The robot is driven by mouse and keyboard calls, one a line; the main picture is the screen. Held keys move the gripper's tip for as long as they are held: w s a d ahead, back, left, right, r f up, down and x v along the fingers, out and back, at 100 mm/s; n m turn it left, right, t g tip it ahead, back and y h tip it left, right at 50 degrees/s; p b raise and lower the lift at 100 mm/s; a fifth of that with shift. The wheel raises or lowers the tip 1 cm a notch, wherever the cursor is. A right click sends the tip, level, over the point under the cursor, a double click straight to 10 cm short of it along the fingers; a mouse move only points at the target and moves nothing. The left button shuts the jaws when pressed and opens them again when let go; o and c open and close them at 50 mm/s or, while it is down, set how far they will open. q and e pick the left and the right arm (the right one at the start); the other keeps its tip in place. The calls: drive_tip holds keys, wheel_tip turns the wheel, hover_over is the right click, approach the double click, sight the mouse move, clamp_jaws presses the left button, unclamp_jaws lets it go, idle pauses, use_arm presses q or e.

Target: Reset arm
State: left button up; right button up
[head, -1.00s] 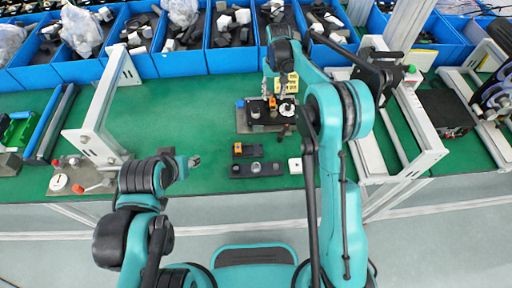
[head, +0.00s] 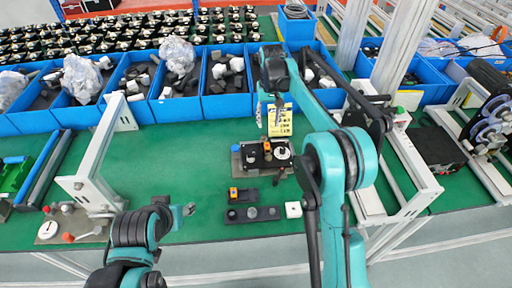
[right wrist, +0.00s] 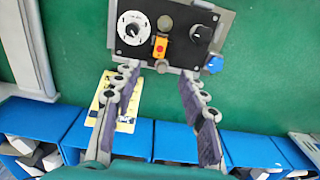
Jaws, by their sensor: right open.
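My right gripper (head: 268,118) hangs over the table from my teal right arm, open and empty, near a yellow card (head: 279,122). In the right wrist view its two fingers (right wrist: 158,85) are spread wide, with nothing between them but table and card. Beyond the fingertips is a black device (right wrist: 175,35) with a white dial, an orange part and a black knob. That device (head: 254,156) also stands on the green table in the head view. My left gripper (head: 187,210) is at the table's front edge, lower left; its jaws are too small to read.
Blue bins (head: 180,104) of black and white parts line the table's back. White frames stand left (head: 95,160) and right (head: 400,165). An orange-topped block (head: 237,195), a black strip (head: 251,214) and a white square (head: 293,209) lie in front of the device. Green table is clear left of centre.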

drive_tip(key=s+d+r+t, duration=0.2)
drive_tip(key=s+r, duration=0.2)
drive_tip(key=s, duration=0.3)
drive_tip(key=s+d+r+t, duration=0.1)
drive_tip(key=s+d+r, duration=0.25)
drive_tip(key=s, duration=0.45)
drive_tip(key=s+d+f+t, duration=0.1)
drive_tip(key=s+f, duration=0.3)
drive_tip(key=s, duration=0.5)
drive_tip(key=s+d+f+t+b, duration=0.1)
drive_tip(key=s+f+t, duration=0.2)
drive_tip(key=s, duration=0.6)
drive_tip(key=shift+s+d+f+b, duration=0.15)
drive_tip(key=shift+s+f+b, duration=0.15)
drive_tip(key=shift+f, duration=0.2)
